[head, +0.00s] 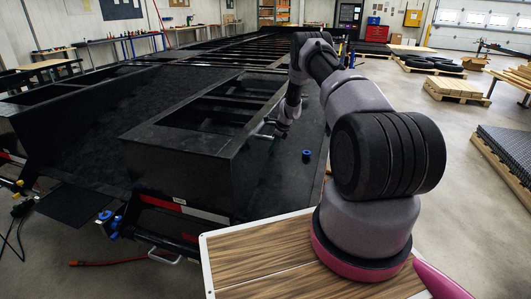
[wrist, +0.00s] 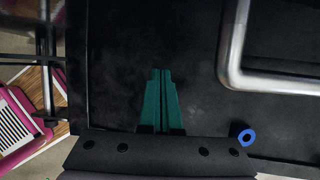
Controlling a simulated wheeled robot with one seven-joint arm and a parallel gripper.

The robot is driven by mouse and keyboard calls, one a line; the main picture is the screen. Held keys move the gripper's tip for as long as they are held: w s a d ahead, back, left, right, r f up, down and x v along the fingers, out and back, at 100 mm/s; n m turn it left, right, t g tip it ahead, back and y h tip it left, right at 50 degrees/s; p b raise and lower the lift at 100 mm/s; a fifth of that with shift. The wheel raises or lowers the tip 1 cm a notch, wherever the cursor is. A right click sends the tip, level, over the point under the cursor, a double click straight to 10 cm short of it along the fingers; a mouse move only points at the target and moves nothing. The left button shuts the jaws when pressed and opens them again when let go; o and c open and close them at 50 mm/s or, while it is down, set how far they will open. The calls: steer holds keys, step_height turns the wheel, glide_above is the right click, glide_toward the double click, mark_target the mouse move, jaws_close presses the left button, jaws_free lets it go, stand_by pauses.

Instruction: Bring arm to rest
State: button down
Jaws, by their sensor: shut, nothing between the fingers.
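My gripper (head: 279,129) is at the end of my arm in the head view, low over the black trailer frame (head: 180,150), beside the box-like section's right wall. In the wrist view its two green fingers (wrist: 160,72) lie together, shut with nothing between them, above a dark surface. My arm is stretched out forward from its base and bent down at the far end. The gripper is small and partly hidden by the wrist in the head view.
A bent metal handle (wrist: 234,72) is right of the fingers in the wrist view. A blue-ringed fitting (head: 307,155) stands on the deck, also in the wrist view (wrist: 246,137). Pallets (head: 455,90) stand at right; the floor between is clear.

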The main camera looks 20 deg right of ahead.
steer(key=s+a+r+n+t, duration=0.1)
steer(key=s+r+n, duration=0.2)
steer(key=r, duration=1.2)
steer(key=s+a+r+n, duration=0.2)
steer(key=s+r+n, duration=0.1)
steer(key=r, duration=1.3)
steer(key=s+a+r+n+t, duration=0.1)
steer(key=s+a+r+n, duration=0.3)
steer(key=s+r, duration=0.9)
steer(key=s+a+r+n+t+h, duration=0.1)
steer(key=s+a+r+n, duration=0.15)
steer(key=s+r, duration=0.3)
steer(key=s+a+r+n, duration=0.1)
steer(key=s+r+n, duration=0.2)
steer(key=s+r, duration=0.3)
steer(key=s+a+f+n+t, duration=0.1)
steer(key=s+n, duration=0.4)
steer(key=s, duration=1.3)
steer(key=shift+a+f+t+h, duration=0.3)
steer(key=shift+a, duration=0.05)
